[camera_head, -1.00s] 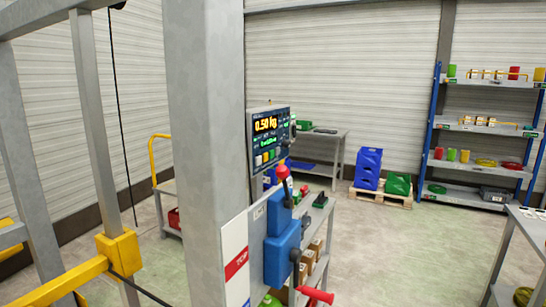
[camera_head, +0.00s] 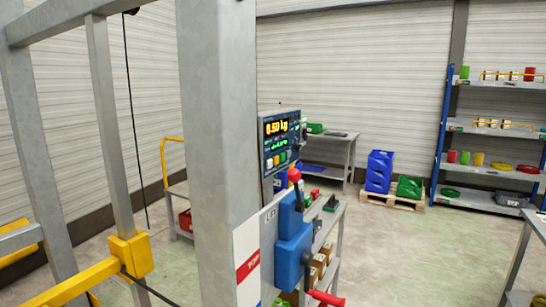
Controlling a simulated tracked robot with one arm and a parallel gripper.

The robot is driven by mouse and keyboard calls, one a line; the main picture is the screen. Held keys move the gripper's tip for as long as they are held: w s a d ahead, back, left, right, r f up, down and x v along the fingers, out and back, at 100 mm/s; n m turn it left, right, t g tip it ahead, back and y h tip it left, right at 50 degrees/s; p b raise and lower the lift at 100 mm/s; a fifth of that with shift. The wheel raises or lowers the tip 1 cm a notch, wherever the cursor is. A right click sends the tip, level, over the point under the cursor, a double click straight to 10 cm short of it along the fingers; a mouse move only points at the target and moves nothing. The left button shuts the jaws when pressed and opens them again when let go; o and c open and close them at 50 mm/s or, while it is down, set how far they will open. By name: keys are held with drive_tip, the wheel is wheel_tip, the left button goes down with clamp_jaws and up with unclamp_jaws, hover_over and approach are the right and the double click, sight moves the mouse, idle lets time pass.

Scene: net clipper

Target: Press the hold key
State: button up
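A weighing display panel (camera_head: 281,140) is fixed beside a grey post, right of centre and seen at an angle. It reads 0.50 kg in yellow, with smaller green text under it that I cannot read. A row of small coloured keys (camera_head: 276,161) sits below the screen, among them a yellow and a green one. Their labels are too small to read, so I cannot tell which is the hold key. My gripper is not in view.
The grey post (camera_head: 215,130) stands close in front, left of the panel. Below the panel are a blue unit (camera_head: 291,250) and a red-knobbed lever (camera_head: 295,177). A yellow bar (camera_head: 80,281) crosses the lower left. Open floor (camera_head: 400,250) lies to the right.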

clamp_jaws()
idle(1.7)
